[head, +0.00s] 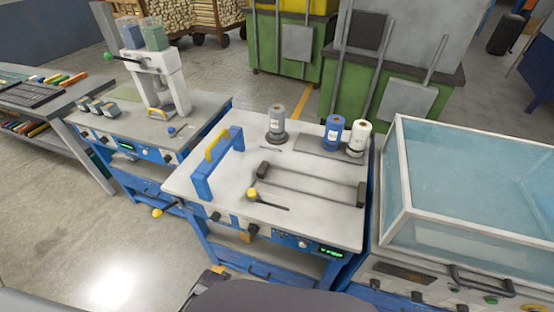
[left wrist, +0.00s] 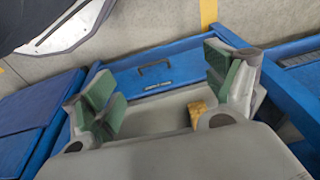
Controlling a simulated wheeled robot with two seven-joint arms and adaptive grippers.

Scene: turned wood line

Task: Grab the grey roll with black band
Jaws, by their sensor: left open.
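A grey roll (head: 277,120) stands upright on a dark round base at the back of the middle workbench (head: 215,185). I cannot make out a separate black band on it. A blue roll (head: 336,132) and a white roll (head: 359,137) stand to its right, near a flat grey plate. My left gripper (left wrist: 165,90) is open and empty in the left wrist view, its green-padded fingers spread wide above the blue bench frame. No roll shows in that view. My right gripper is not in view.
A blue stand with a yellow handle (head: 216,145) is on the bench's left side. A dark bar frame (head: 312,185) and a yellow-knobbed lever (head: 252,193) lie at front centre. A clear-walled case (head: 470,180) stands right; a press (head: 155,75) stands left.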

